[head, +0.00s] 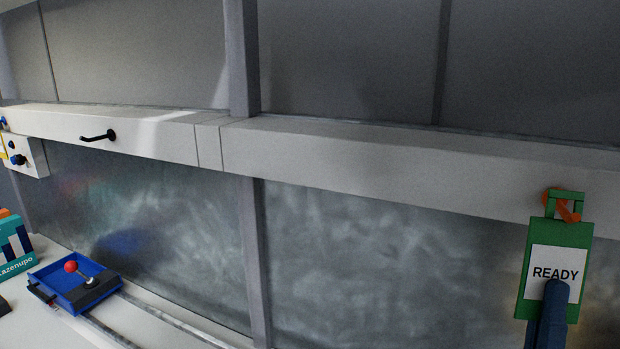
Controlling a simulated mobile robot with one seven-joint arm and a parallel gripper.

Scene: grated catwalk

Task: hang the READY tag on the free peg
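The READY tag (537,255) is a green plate with a white label and a green loop at its top. It is upright at the far right, in front of the white rail. An orange curved piece (562,207) passes through or behind the loop; I cannot tell which. A dark blue part, seemingly a finger of my gripper (551,318), overlaps the tag's lower part. Only this one part shows, so its opening and any grip on the tag are unclear. A bare black peg (98,136) sticks out of the rail at the left.
The white rail (330,165) runs across the wall. A switch box (24,155) is at its left end. Below are a blue tray (52,282) with a red ball-topped part (71,267) and a teal box (15,251). The rail between peg and tag is clear.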

